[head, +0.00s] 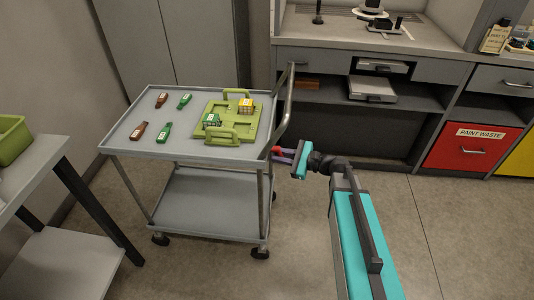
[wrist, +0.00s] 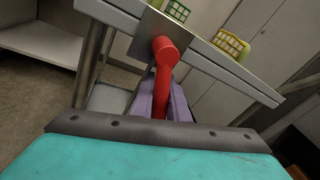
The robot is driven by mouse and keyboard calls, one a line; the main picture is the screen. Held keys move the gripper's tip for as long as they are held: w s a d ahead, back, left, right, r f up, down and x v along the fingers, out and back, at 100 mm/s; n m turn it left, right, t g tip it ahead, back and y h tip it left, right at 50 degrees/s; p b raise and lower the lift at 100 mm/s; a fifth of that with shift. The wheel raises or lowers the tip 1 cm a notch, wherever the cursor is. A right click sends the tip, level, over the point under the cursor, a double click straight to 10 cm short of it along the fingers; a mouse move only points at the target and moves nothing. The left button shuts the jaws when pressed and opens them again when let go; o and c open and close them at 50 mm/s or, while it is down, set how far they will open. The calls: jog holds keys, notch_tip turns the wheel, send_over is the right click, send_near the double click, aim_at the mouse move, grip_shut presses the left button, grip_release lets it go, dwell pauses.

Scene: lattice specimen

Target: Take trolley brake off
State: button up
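The grey trolley (head: 215,205) stands at the left centre of the head view, with an upper tray, a lower shelf and dark castors. A red brake lever (wrist: 163,62) sticks out from a plate on the trolley's edge in the wrist view. A little red shows at the trolley's right end in the head view. My gripper (head: 284,155) is at that end, just below the tray. In the wrist view its purple fingers (wrist: 163,102) lie on either side of the lever's lower part. I cannot tell whether they press on it.
The trolley's push handle (head: 287,100) rises close to my gripper. A bench with a red bin (head: 470,150) stands behind. The floor at lower right is clear.

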jog(key=o, duration=0.4)
jog(key=shift+a+r, duration=0.1)
jog(key=shift+r, duration=0.05)
jog(key=shift+s, duration=0.1)
jog(key=v, duration=1.3)
jog(key=shift+s+d, duration=0.15)
jog(key=shift+d, duration=0.2)
